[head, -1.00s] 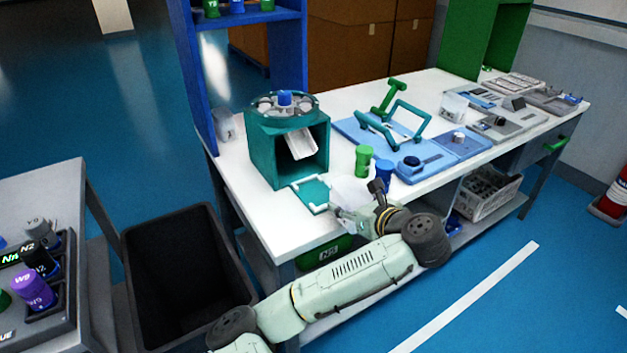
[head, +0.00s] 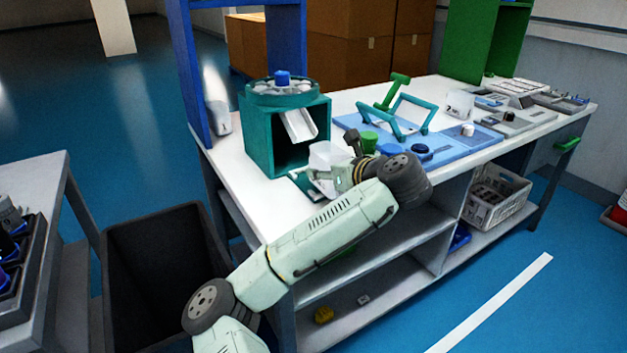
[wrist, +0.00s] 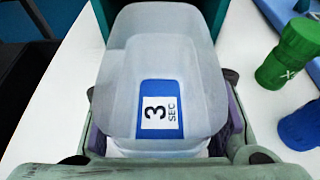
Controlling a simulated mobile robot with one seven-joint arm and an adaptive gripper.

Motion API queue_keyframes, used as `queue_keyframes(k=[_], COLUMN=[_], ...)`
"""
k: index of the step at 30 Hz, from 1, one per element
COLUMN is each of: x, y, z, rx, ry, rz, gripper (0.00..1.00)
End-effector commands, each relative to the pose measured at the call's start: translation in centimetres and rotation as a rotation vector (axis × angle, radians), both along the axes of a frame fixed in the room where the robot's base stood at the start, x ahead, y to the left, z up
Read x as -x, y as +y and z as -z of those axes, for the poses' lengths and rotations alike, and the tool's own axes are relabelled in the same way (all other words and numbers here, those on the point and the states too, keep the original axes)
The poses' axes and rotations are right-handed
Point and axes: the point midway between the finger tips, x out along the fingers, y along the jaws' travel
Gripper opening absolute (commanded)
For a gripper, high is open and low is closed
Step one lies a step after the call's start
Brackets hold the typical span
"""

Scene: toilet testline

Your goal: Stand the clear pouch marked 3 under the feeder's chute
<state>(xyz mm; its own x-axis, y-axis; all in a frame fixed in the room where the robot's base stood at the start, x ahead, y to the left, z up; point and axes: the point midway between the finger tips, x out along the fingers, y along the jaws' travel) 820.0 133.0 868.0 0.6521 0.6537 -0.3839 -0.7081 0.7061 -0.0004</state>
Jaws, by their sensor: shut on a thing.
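The clear pouch marked 3 (wrist: 160,80) is between the fingers of my gripper (wrist: 165,140) in the wrist view. Its blue and white label reads "3 SEC". In the head view the pouch (head: 326,156) is upright at the front of the teal feeder (head: 270,135), close to the white chute (head: 299,125). My gripper (head: 330,178) is shut on it from the front right. The teal plate (head: 300,183) in front of the feeder is partly covered by the pouch and gripper. I cannot tell whether the pouch touches the plate.
A green bottle (wrist: 290,52) and a blue one (wrist: 302,126) stand right of the pouch. A blue board (head: 440,150) with a teal frame (head: 410,115) lies beyond. A black bin (head: 155,270) stands left of the table. The table front-left is clear.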

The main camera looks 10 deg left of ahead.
Motion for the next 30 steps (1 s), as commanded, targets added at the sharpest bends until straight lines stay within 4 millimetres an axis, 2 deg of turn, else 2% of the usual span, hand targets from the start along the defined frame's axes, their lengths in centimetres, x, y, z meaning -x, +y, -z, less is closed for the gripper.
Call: queue_keyframes(k=[7, 13, 18, 24, 25, 30], x=[-1.7, -4.2, -4.2, -4.2, -4.2, -4.2], y=[1.7, 4.4, 4.2, 4.2, 4.2, 4.2], z=[-0.3, -0.3, 1.3, 1.6, 1.6, 1.6], rx=[-0.001, 0.001, 0.0, 0.002, 0.001, 0.0], ry=[0.001, 0.001, 0.0, 0.004, 0.005, 0.003], rz=[-0.002, -0.003, 0.001, 0.001, 0.001, 0.001], gripper=[0.29, 0.29, 0.29, 0.29, 0.5, 0.61])
